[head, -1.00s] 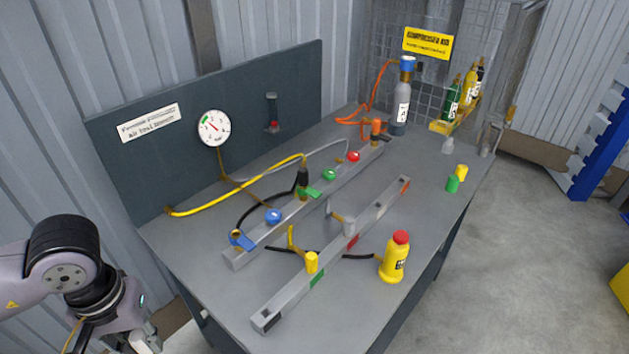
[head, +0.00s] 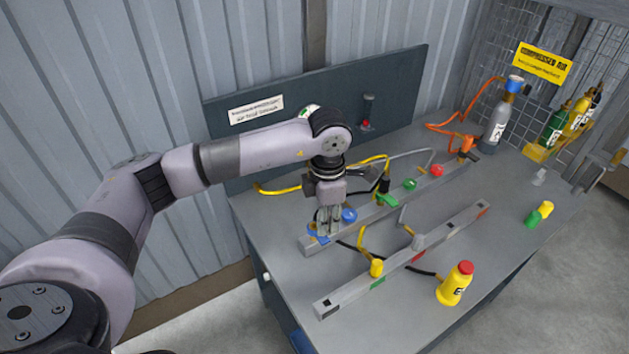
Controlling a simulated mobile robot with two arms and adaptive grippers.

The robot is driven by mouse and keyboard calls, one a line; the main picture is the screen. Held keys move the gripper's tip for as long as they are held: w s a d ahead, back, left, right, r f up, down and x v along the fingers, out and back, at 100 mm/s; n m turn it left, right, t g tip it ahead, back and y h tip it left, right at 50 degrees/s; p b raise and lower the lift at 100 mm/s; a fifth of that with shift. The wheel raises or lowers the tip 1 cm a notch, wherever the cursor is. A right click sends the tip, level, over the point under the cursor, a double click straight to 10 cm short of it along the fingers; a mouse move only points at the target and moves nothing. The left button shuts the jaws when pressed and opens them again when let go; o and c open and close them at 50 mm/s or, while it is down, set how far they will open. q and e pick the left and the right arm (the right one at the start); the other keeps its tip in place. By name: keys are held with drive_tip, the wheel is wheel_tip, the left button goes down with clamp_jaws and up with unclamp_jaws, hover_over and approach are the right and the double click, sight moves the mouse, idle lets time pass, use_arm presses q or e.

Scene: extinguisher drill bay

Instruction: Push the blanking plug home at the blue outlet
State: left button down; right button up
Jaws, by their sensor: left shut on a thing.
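My left gripper (head: 327,228) points straight down over the near left end of the rear grey rail (head: 352,227), at the blue outlet. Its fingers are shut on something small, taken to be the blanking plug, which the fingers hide. The blue lever (head: 316,234) of the outlet shows just beside and below the fingertips. The outlet's mouth is hidden, so I cannot tell how deep the plug sits. A blue knob (head: 349,215) is on the rail just right of the fingers. My right gripper is not in view.
Green (head: 410,184) and red (head: 437,170) knobs stand farther along the rail. Yellow and black hoses run behind the gripper. A front rail (head: 400,261), a yellow bottle (head: 454,284) and a grey cylinder (head: 497,125) stand on the bench.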

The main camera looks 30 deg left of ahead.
use_arm(q)
drive_tip(key=w+a+f+n+p, duration=0.2)
drive_tip(key=n, duration=0.9)
drive_tip(key=w+a+f+n+p, duration=0.2)
drive_tip(key=w+a+n, duration=0.1)
drive_tip(key=n, duration=0.7)
drive_tip(key=shift+a+n, duration=0.25)
drive_tip(key=shift+n, duration=0.15)
drive_tip(key=shift+r, duration=0.1)
drive_tip(key=shift+w+a+f, duration=0.1)
drive_tip(key=shift+a+f, duration=0.05)
drive_tip(key=shift+f, duration=0.1)
drive_tip(key=shift+f+b, duration=0.1)
drive_tip(key=shift+b, duration=0.25)
drive_tip(key=shift+f, duration=0.1)
drive_tip(key=shift+f+b, duration=0.8)
drive_tip(key=shift+f, duration=0.2)
